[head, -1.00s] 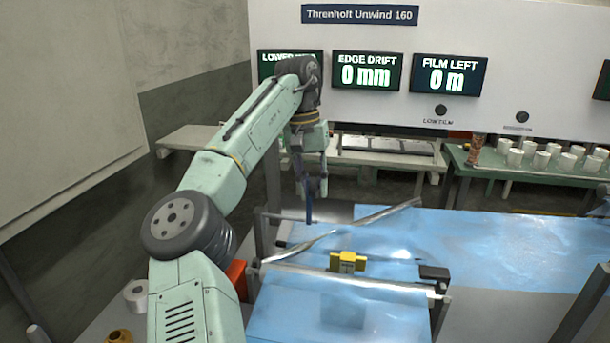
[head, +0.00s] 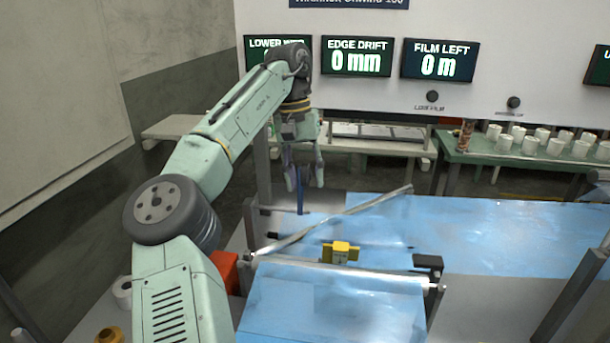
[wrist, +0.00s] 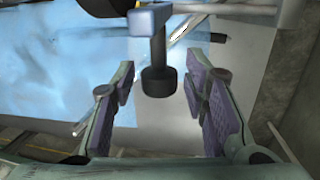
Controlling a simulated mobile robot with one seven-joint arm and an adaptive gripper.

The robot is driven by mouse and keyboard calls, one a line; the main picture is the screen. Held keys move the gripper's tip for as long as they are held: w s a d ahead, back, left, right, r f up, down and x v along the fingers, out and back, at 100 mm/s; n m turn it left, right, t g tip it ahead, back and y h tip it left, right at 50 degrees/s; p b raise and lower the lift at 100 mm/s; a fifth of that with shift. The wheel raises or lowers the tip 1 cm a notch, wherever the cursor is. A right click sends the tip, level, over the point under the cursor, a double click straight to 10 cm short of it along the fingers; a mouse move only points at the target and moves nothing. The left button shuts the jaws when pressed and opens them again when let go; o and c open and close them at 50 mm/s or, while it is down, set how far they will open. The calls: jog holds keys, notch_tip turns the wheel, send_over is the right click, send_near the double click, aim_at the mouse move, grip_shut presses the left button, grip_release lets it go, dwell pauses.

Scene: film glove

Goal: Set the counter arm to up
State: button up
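My gripper (head: 304,184) is open above the left end of the film machine. In the wrist view, my gripper (wrist: 160,115) shows its purple-padded fingers well apart. A dark knob on a short stem (wrist: 159,80) hangs from a blue block (wrist: 150,18) on a metal rod. In the picture it lies between the fingers, and neither finger visibly touches it. In the head view a thin blue upright bar (head: 300,196) shows by the fingertips. This blue and dark part looks like the counter arm, but I cannot be sure. Its exact setting is hard to tell.
Blue film (head: 480,240) covers the bed. A silver bar (head: 340,216) lies slanted across it, behind a roller (head: 350,275) with a yellow block (head: 341,252). White cups (head: 555,147) stand on the green table at the back. Displays read edge drift 0 mm, film left 0 m.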

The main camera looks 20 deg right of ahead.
jog(key=shift+r, duration=0.1)
notch_tip(320, 180, up, 7)
jog(key=w, duration=0.1)
jog(key=shift+w+a, duration=0.15)
jog(key=shift+a, duration=0.15)
dwell(0.5)
dwell(0.5)
